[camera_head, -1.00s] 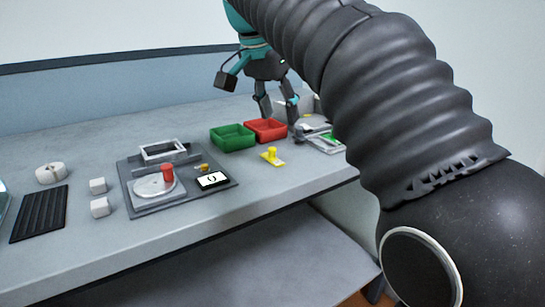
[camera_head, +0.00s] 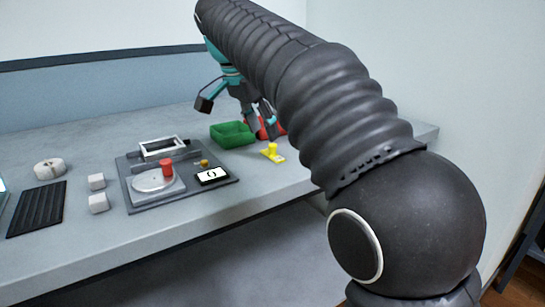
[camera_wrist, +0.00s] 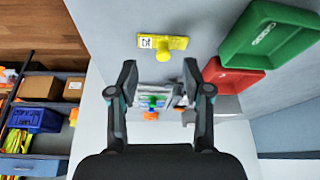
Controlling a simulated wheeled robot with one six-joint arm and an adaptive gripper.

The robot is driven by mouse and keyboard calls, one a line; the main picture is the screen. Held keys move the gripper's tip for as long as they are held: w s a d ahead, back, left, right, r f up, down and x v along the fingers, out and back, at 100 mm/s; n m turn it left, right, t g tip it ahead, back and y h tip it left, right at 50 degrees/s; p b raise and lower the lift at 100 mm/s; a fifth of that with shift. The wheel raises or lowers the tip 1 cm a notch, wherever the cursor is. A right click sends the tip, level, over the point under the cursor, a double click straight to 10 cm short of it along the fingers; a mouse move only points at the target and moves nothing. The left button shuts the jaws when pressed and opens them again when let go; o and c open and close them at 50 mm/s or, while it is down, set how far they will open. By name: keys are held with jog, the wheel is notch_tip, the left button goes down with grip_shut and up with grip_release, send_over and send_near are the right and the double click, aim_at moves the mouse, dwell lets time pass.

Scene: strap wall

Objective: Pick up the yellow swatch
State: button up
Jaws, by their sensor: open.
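The yellow swatch (camera_head: 273,153) lies flat on the workbench, with an upright yellow knob on it. In the wrist view the swatch (camera_wrist: 164,43) shows at the top centre, with a small white label at its left end. My gripper (camera_wrist: 158,78) is open and empty, its two fingers apart. The swatch lies ahead of the fingertips and apart from them. In the head view my gripper (camera_head: 260,136) hangs just left of the swatch and behind it, near the red bin.
A green bin (camera_head: 233,136) and a red bin (camera_wrist: 232,77) stand close beside the swatch. A dark fixture plate (camera_head: 200,192) with a red knob lies to the left. White blocks (camera_head: 98,203) and a black ridged mat (camera_head: 38,208) are farther left. Bench in front is clear.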

aim_at(272, 145)
jog(key=shift+w+b+x, duration=0.2)
jog(key=shift+b+x, duration=0.05)
jog(key=shift+x, duration=1.2)
jog(key=shift+w+b+x, duration=0.2)
jog(key=shift+x, duration=1.3)
jog(key=shift+d+r, duration=0.1)
jog(key=shift+r, duration=0.05)
grip_shut()
